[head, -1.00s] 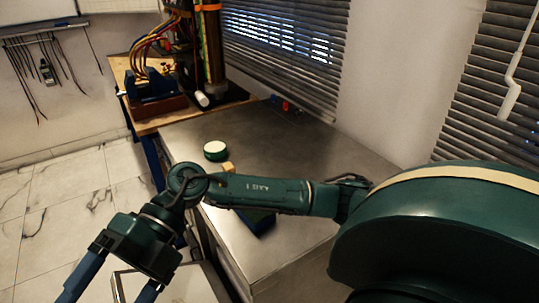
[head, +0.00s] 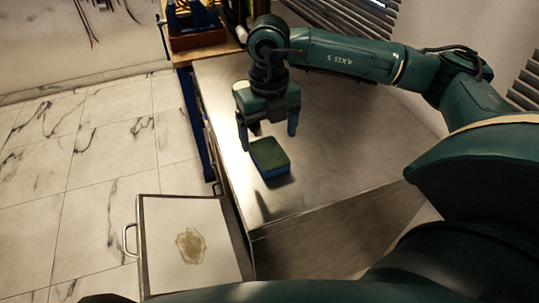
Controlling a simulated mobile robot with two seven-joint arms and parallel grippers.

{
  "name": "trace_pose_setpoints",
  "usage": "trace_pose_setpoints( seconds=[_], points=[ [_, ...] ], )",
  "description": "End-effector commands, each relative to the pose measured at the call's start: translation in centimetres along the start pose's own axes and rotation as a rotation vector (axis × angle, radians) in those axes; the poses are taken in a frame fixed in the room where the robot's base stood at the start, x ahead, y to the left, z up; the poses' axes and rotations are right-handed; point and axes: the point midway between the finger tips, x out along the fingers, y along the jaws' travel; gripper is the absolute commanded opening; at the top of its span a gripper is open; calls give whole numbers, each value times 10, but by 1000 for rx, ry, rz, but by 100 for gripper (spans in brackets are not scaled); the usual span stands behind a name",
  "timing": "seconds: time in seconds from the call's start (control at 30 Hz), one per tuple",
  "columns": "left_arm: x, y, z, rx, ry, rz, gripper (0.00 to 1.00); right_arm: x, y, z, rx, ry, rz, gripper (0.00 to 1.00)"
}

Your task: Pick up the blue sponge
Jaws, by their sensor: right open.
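The blue sponge (head: 270,158), with a dark green top and blue sides, lies on the grey metal table near its left edge. My right gripper (head: 268,137) points down with its two blue fingers apart. It hangs just behind and above the sponge, and nothing shows between the fingers. The sponge is in full view. My left gripper does not show.
The metal table (head: 340,150) is clear right of the sponge. A white panel with a brownish stain (head: 191,246) and a handle (head: 128,240) sits lower left. A wooden bench (head: 208,52) with equipment stands at the back. Tiled floor lies left.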

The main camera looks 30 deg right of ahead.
Motion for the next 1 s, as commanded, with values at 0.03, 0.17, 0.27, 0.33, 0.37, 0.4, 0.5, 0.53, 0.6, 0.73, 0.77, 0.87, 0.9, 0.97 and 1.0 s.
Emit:
trace_pose_setpoints(
  seconds=[0.03,0.17,0.27,0.33,0.37,0.4,0.5,0.53,0.6,0.73,0.77,0.87,0.9,0.97,1.0],
  points=[
    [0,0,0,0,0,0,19,5,0,0,0,1,-1,85],
    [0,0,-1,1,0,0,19,12,0,0,0,1,0,85],
    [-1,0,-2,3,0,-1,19,23,-1,2,1,2,0,85],
    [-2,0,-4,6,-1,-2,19,34,-2,4,1,3,0,85],
    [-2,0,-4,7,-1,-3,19,39,-2,4,1,4,0,85],
    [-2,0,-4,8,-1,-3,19,46,-2,5,0,3,0,85],
    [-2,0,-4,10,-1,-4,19,56,-2,5,-1,2,1,85],
    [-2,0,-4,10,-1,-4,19,59,-2,5,-1,2,1,85],
    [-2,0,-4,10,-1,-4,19,61,-2,5,-2,1,1,85],
    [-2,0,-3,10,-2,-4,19,61,-1,5,-2,0,2,85],
    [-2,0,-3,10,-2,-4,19,61,-1,5,-2,0,2,85],
    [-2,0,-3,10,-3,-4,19,61,-1,5,-2,0,2,80],
    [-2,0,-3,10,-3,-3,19,61,-1,5,-2,0,2,76],
    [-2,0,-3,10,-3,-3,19,61,-1,5,-2,0,2,71],
    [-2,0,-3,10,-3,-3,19,61,-1,5,-2,0,2,68]
  ],
)
